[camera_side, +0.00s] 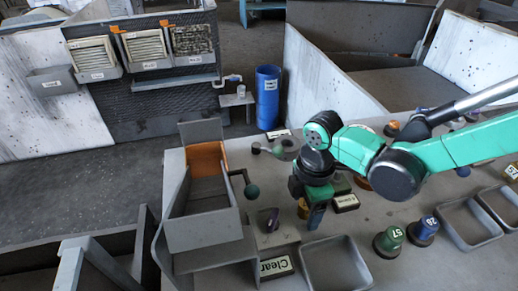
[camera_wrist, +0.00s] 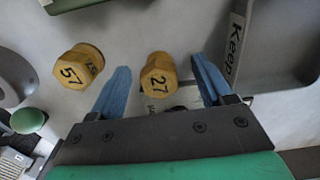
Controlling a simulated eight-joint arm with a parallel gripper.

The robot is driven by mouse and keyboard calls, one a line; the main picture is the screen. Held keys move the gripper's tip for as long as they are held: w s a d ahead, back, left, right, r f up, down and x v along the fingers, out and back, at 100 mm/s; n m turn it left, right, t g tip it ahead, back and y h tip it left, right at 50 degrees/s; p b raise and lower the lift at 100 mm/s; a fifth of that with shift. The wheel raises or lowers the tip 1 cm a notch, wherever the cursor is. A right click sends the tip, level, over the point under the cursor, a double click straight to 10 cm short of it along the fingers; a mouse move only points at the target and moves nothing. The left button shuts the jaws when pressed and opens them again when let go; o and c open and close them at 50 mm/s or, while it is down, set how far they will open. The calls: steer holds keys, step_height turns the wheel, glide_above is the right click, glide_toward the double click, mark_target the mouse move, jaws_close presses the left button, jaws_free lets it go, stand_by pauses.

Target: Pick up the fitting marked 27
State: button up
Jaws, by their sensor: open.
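The fitting marked 27 (camera_wrist: 158,76) is yellow, with a hexagonal top. In the wrist view it shows between the two blue fingers of my gripper (camera_wrist: 160,63), with a gap on each side. My gripper is open and holds nothing. A similar yellow fitting marked 57 (camera_wrist: 76,68) stands to the left, outside the fingers. In the side view my gripper (camera_side: 316,217) points down over the table, with a yellow fitting (camera_side: 303,208) partly hidden beside it. I cannot tell which number that one bears.
A green fitting (camera_side: 388,241) and a blue fitting (camera_side: 424,232) stand to the right. An empty grey tray (camera_side: 308,258) lies in front; other trays (camera_side: 470,222) lie at right. A grey bin housing (camera_side: 205,228) stands left. A tray wall labelled Keep (camera_wrist: 238,45) is near the right finger.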

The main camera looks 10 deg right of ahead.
jaws_close()
steer(key=shift+r, duration=0.15)
